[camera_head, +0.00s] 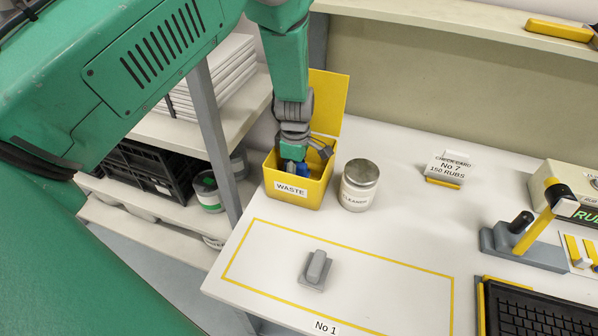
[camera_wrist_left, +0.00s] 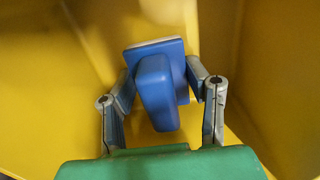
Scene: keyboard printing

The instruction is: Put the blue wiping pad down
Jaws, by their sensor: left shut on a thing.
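My left gripper (camera_head: 304,160) reaches down into the yellow waste box (camera_head: 297,196), which has its lid up at the back. The left wrist view shows the same gripper (camera_wrist_left: 160,95) shut on the blue wiping pad (camera_wrist_left: 158,85), with yellow walls all around. The pad is a flat blue plate with a raised blue grip and a pale edge. In the head view only a bit of blue shows at the box opening, and the box front hides the rest. I cannot tell whether the pad touches the box floor. My right gripper is not in view.
A cleaner tin (camera_head: 359,186) stands just right of the box. A grey block with a handle (camera_head: 315,268) lies inside the yellow outline on the table. A card stand (camera_head: 447,168), a lever device (camera_head: 527,236) and a keyboard (camera_head: 540,312) are to the right. A shelf runs along the back.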

